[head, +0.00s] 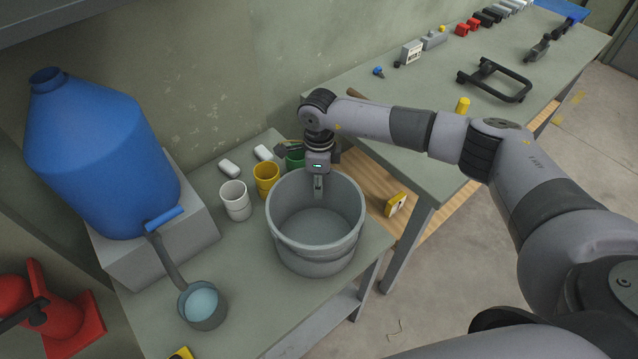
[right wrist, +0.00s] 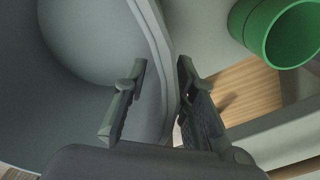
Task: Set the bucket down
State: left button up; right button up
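The grey bucket (head: 318,258) stands upright and looks to rest on the low grey-green bench, near its right edge. It looks empty. My right gripper (head: 318,192) reaches down at the bucket's far rim. In the right wrist view my right gripper (right wrist: 158,95) is open, one finger inside the bucket and one outside. The bucket's rim (right wrist: 152,30) passes between the fingers, with a gap visible on the inner side. My left gripper is not in view.
A blue water jug (head: 95,150) stands on a grey block at left, with a water-filled dipper (head: 203,305) below it. White, yellow (head: 266,178) and green (right wrist: 280,30) cups stand beside the bucket. A higher workbench (head: 400,165) is at right. Bench space before the bucket is clear.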

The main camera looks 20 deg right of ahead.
notch_tip(320, 180, up, 12)
jog(key=b, duration=0.3)
jog(key=shift+w+f, duration=0.15)
jog(key=shift+f, duration=0.05)
